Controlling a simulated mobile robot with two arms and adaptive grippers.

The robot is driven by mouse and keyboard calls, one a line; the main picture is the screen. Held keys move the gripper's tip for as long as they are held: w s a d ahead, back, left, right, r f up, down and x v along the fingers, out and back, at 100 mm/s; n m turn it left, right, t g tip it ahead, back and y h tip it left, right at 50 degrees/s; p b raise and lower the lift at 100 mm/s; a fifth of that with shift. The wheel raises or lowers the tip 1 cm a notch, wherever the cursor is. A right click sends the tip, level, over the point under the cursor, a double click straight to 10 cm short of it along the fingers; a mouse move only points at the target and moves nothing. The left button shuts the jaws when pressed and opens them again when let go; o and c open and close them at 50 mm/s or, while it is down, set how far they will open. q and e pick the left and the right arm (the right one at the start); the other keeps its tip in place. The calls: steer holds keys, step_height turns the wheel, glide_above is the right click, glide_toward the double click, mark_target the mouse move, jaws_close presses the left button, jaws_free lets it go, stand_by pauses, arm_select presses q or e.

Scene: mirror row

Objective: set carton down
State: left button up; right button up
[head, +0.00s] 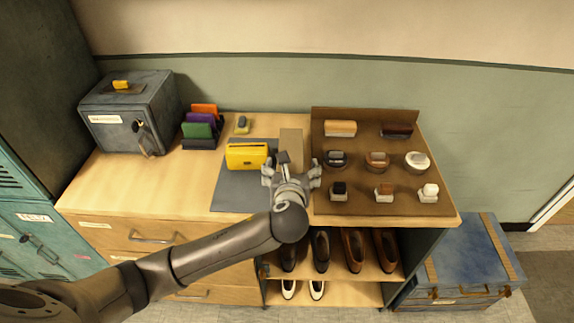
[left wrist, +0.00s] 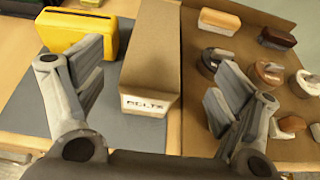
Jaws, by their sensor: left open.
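The carton is a tan cardboard box (head: 291,138) with a white label on its near end. It stands on the counter between the yellow case and the brown tray, at the right edge of the grey mat (head: 232,191). In the left wrist view the carton (left wrist: 158,52) lies between the two fingers. My left gripper (head: 291,172) is open, with a gap on each side of the carton. It hides the carton's near part in the head view. My right gripper is not in view.
A yellow case (head: 247,156) stands close left of the carton. The brown tray (head: 362,206) on the right holds several brushes and tins. Coloured folders (head: 200,127) and a grey safe-like box (head: 131,107) stand further left. Bare counter (head: 175,190) shows left of the mat.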

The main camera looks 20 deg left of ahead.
mark_target(291, 151)
arm_select(q)
steer(key=shift+w+a+f, duration=0.2)
steer(key=shift+w+f, duration=0.05)
steer(key=shift+w, duration=0.05)
steer(key=x, duration=0.4)
steer(key=shift+w+a+f, duration=0.1)
steer(key=shift+w, duration=0.25)
steer(key=shift+w+a+f+p, duration=0.1)
steer(key=shift+w+a+p, duration=0.05)
steer(key=shift+w+p, duration=0.3)
steer(key=shift+p+x, duration=0.4)
steer(key=shift+x, duration=1.8)
steer(key=shift+s, duration=0.1)
steer(key=c, duration=1.6)
steer(key=shift+c, duration=1)
